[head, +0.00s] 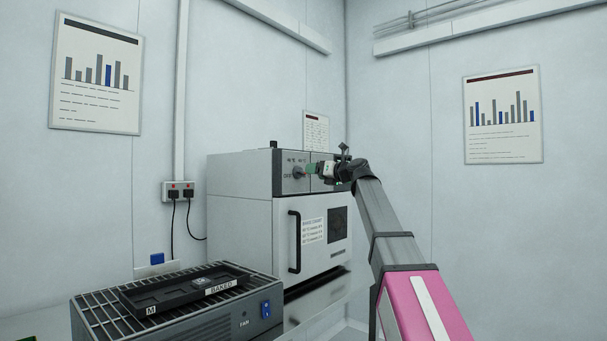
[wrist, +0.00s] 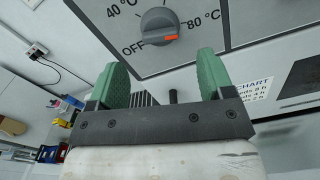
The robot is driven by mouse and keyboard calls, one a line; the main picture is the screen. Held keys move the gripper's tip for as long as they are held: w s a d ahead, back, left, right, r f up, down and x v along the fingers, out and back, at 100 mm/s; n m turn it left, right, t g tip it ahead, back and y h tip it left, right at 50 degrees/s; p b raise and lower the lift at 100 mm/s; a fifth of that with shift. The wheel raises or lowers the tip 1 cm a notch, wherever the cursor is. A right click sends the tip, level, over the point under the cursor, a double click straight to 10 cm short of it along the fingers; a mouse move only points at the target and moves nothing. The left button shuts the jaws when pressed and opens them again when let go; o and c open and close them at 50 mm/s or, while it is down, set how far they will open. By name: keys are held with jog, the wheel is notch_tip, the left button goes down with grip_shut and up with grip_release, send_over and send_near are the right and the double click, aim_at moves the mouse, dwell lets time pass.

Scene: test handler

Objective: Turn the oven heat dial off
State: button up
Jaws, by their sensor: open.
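The oven (head: 240,205) stands in the back corner, with a control panel above its closed door. Its round dark grey heat dial (head: 297,172) is on the panel. In the wrist view the dial (wrist: 160,24) has an orange-red mark along its lower edge. The labels 40 °C, 80 °C and OFF surround it; exactly which setting the mark points at is hard to tell. My gripper (head: 313,169) is in front of the panel, just right of the dial. In the wrist view my gripper (wrist: 162,68) has its green fingers apart and empty, with the dial beyond the gap, apparently not touched.
The oven door has a vertical black handle (head: 294,242) below the panel. A cooling unit (head: 180,325) with a grille carries a black tray marked BAKED (head: 160,302) at the front left. Wall sockets (head: 181,191) with cords are left of the oven.

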aim_at(303, 172)
jog(key=x, duration=0.6)
jog(key=shift+w+a, duration=0.2)
jog(key=shift+a, duration=0.1)
jog(key=c, duration=0.9)
